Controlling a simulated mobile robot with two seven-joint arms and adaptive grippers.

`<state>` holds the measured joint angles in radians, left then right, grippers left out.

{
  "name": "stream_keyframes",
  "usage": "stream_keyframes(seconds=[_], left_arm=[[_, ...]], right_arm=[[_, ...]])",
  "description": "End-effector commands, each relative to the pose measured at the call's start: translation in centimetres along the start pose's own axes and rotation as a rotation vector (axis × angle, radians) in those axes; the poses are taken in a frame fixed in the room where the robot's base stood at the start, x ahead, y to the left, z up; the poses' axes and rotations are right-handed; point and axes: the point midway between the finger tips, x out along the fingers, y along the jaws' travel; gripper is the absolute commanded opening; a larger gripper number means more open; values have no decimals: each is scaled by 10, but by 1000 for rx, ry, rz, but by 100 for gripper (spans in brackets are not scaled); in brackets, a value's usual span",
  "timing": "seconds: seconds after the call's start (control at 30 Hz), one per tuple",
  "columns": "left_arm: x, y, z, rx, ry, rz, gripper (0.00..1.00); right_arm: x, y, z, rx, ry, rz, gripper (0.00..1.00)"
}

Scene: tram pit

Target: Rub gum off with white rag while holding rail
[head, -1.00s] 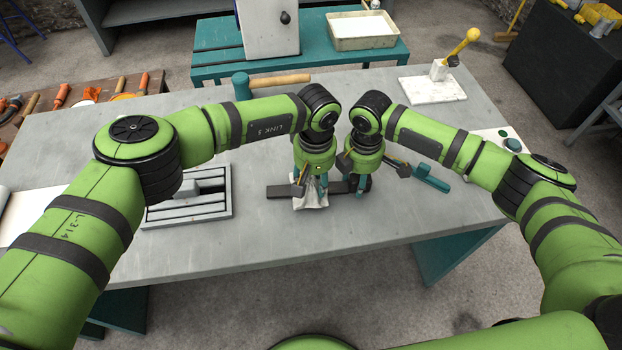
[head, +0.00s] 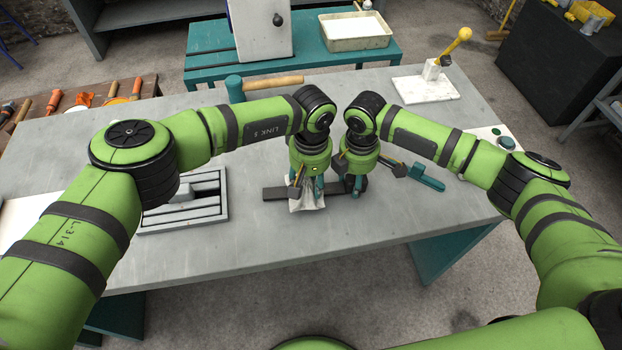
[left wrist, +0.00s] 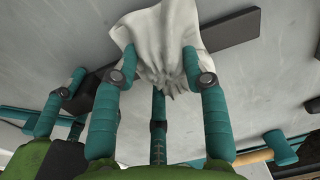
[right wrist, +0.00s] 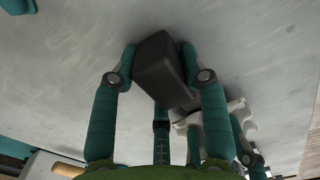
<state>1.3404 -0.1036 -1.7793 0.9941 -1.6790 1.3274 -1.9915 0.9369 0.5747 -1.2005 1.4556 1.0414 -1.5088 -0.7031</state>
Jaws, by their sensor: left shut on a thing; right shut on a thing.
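A dark rail (head: 274,193) lies flat on the grey workbench near its front edge. My left gripper (head: 306,186) is shut on the crumpled white rag (head: 306,203), which lies over the rail's middle. In the left wrist view the rag (left wrist: 158,42) hangs bunched between the fingers, with the rail (left wrist: 228,32) running out to the right. My right gripper (head: 347,188) is shut on the rail's right end, close beside the left gripper. The right wrist view shows that block-like end (right wrist: 158,66) between the fingers. The gum is not visible; the rag and grippers cover part of the rail.
A grey slotted fixture (head: 186,212) sits left of the rail. A teal tool (head: 428,180) lies to the right. A teal-headed mallet (head: 262,83) lies at the bench's back edge, and a white slab (head: 425,88) stands at back right. The bench front is clear.

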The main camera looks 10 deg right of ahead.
Motion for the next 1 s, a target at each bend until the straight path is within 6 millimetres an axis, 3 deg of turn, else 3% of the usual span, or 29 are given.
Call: stream_keyframes(seconds=[0.03,0.53,1.0], left_arm=[[-11,20,3,15,10,45,12],[-21,18,2,15,12,45,12],[-17,-20,-2,11,11,37,12]], right_arm=[[4,-10,-17,-33,20,-15,7],[4,-10,-17,-33,20,-15,7],[3,-8,-14,-27,15,-12,8]])
